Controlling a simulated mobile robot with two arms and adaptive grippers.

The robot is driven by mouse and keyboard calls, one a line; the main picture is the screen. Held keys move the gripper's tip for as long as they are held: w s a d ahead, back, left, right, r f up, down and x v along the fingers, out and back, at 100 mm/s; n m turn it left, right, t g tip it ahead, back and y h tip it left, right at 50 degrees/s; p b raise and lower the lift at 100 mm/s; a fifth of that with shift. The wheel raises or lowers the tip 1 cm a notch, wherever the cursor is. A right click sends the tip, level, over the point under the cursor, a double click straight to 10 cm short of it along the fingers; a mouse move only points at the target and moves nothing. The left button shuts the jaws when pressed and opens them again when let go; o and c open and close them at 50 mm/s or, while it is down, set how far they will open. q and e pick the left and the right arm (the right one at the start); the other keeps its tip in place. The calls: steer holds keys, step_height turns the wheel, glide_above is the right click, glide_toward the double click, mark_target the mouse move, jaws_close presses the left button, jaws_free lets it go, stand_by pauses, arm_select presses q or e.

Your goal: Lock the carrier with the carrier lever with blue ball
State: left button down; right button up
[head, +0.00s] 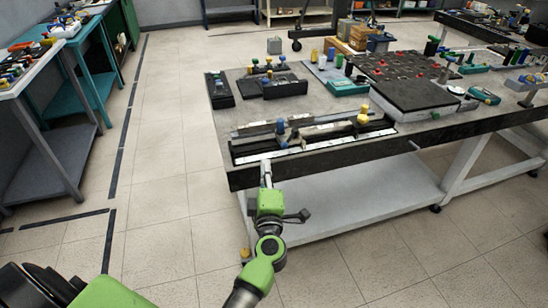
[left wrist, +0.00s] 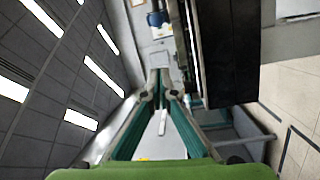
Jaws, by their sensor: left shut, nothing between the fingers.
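The carrier (head: 310,147) is a long dark assembly with light strips along the table's front left edge. A lever with a blue ball (head: 280,127) rises from its left half. A second lever with a yellow ball (head: 362,116) stands near its right end. My left gripper (head: 266,165) is at the table's front edge, just in front of the carrier and below the blue ball in the picture. It is shut and empty. In the left wrist view its fingers (left wrist: 161,90) meet beside a large dark block; I cannot tell if they touch it. My right gripper is not in view.
The work table (head: 225,92) also bears small dark fixtures (head: 285,86) behind the carrier and a block with red pieces (head: 405,72) to the right. A grey bench (head: 45,68) stands at far left. The floor (head: 165,160) between them is clear.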

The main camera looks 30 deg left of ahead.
mark_target(290, 140)
arm_select(q)
steer(key=x, duration=0.9)
steer(key=shift+w+a, duration=0.15)
steer(key=shift+w, duration=0.2)
steer(key=d, duration=0.3)
steer(key=shift+w+d+f, duration=0.4)
